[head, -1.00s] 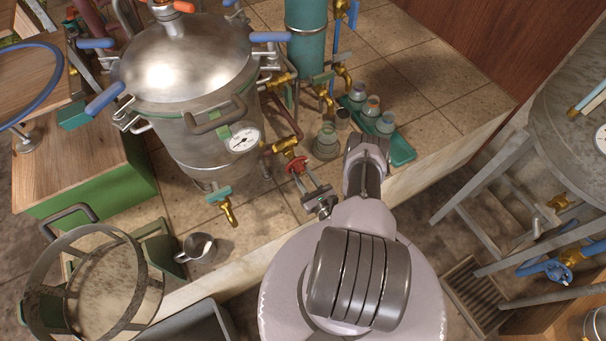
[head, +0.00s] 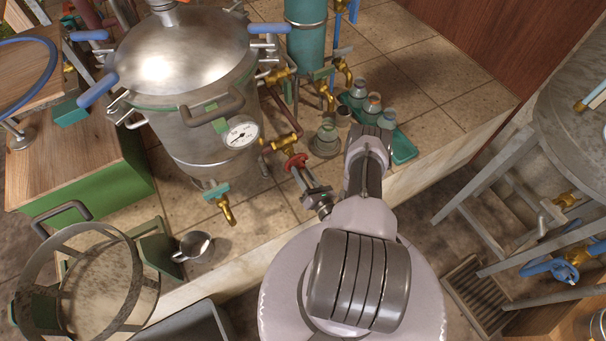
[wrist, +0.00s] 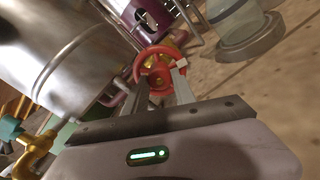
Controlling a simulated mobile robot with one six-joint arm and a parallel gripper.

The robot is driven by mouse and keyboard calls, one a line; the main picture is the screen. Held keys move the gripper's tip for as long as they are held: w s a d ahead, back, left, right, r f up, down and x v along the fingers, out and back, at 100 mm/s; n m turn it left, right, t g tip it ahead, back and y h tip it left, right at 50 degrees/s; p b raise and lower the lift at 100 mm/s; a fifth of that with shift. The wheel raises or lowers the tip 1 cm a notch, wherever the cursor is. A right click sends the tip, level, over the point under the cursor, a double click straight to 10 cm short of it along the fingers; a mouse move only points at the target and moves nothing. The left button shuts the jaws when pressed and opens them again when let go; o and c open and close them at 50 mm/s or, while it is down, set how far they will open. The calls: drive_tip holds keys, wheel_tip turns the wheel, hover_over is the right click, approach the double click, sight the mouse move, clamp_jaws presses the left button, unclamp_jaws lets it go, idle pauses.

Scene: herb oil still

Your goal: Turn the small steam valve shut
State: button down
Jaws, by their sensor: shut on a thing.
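The small steam valve has a red handwheel (head: 294,162) on a brass body (head: 283,146), at the end of a dark red pipe right of the steel still. In the wrist view the red wheel (wrist: 155,62) faces me, with spokes and a brass-coloured middle. My gripper (head: 302,172) reaches the wheel from the front. In the wrist view my gripper (wrist: 163,84) has its fingers at the wheel's lower rim, shut on it, one finger at lower left and one at right. The fingertips partly cover the rim.
The steel still (head: 188,100) with a gauge (head: 241,134) stands close left of the valve. A glass jar (head: 325,139) and a green tray (head: 404,149) with jars are right of it. A brass tap (head: 227,210) and metal cup (head: 195,247) are at lower left.

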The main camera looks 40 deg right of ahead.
drive_tip(key=m+b, duration=0.2)
drive_tip(key=m, duration=0.2)
drive_tip(key=shift+m, duration=0.3)
drive_tip(key=m+b, duration=0.1)
drive_tip(key=m, duration=0.2)
drive_tip(key=shift+m+b, duration=0.3)
drive_tip(key=shift+b, duration=0.05)
drive_tip(key=m+b, duration=0.1)
drive_tip(key=m, duration=0.3)
drive_tip(key=shift+r+b, duration=0.1)
drive_tip(key=shift+b, duration=0.3)
drive_tip(key=shift+r+m+b, duration=0.1)
drive_tip(key=shift+m+b, duration=0.45)
drive_tip(key=shift+m, duration=0.85)
drive_tip(key=shift+w, duration=0.1)
drive_tip(key=c, duration=1)
unclamp_jaws()
drive_tip(key=shift+c, duration=0.2)
